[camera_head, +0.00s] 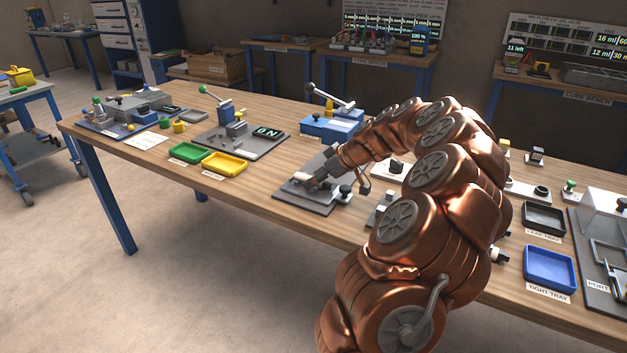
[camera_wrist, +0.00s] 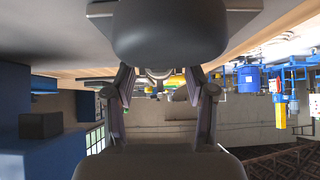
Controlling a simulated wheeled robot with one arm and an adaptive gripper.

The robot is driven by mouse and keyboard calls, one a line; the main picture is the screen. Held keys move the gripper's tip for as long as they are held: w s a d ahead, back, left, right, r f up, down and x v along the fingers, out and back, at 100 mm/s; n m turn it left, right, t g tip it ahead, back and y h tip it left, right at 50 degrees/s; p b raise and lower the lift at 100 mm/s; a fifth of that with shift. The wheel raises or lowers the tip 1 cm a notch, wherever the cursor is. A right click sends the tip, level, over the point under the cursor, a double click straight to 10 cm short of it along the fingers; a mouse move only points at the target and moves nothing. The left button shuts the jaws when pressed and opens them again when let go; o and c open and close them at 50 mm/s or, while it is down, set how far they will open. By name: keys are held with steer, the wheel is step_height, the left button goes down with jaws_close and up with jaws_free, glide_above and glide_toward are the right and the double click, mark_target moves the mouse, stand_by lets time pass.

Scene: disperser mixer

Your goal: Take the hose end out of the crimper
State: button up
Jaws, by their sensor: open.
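My gripper (camera_head: 318,180) is low over a grey base plate (camera_head: 300,203) near the front edge of the long wooden bench. In the wrist view my gripper (camera_wrist: 159,82) has its two fingers spread apart. A small pale rounded part shows between and beyond the fingertips (camera_wrist: 158,73); I cannot tell whether it is the hose end, and no contact shows. On the plate a small post with a black knob (camera_head: 344,190) stands right of my gripper. I cannot pick out the crimper for certain; my arm and gripper hide part of this station.
Left of the plate are a yellow tray (camera_head: 225,164), a green tray (camera_head: 190,152) and a station with an "ON" display (camera_head: 268,131). A blue lever device (camera_head: 330,124) stands behind. A blue tray (camera_head: 550,267) and a dark tray (camera_head: 544,218) lie to the right.

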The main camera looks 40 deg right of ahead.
steer(key=shift+c, duration=0.4)
jaws_close()
steer(key=shift+r, duration=0.1)
